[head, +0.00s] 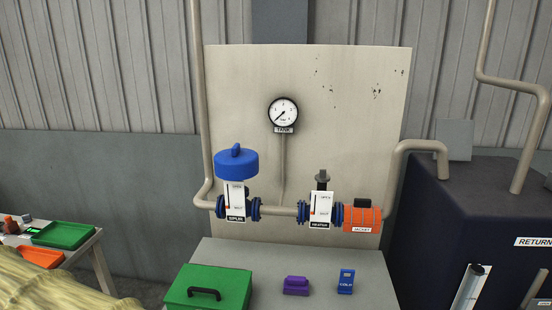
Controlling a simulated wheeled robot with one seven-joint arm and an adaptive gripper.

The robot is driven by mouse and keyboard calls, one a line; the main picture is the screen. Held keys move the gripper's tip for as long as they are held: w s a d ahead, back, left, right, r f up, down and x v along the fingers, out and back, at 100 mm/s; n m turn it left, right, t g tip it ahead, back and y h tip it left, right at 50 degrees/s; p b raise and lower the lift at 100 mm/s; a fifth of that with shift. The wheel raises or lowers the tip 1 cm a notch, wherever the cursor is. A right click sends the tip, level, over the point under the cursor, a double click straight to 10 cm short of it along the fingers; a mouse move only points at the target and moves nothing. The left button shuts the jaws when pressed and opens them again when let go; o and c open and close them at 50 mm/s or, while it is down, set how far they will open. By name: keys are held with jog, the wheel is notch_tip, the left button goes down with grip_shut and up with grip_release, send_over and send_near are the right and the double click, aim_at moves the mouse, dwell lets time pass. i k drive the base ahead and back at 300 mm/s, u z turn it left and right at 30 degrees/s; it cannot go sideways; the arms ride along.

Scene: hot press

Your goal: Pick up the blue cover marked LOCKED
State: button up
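A round blue cover (236,165) with a raised grip on top sits over the top of the left valve (237,202) on the pipe. I see no readable LOCKED mark on it. A small blue block-like piece (346,281) with a white label stands on the grey table (318,260); its lettering is too small to read surely. I cannot tell by lettering which blue piece is marked LOCKED. My gripper is not in view.
A green box (210,285) with a black handle and a purple piece (296,286) share the table. The right valve (321,205) has a bare dark handle, beside an orange jacket (362,219). A dark tank (470,220) stands right. A pale yellow bundle (50,285) lies lower left.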

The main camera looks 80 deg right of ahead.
aim_at(236, 163)
jog(key=z, duration=1.8)
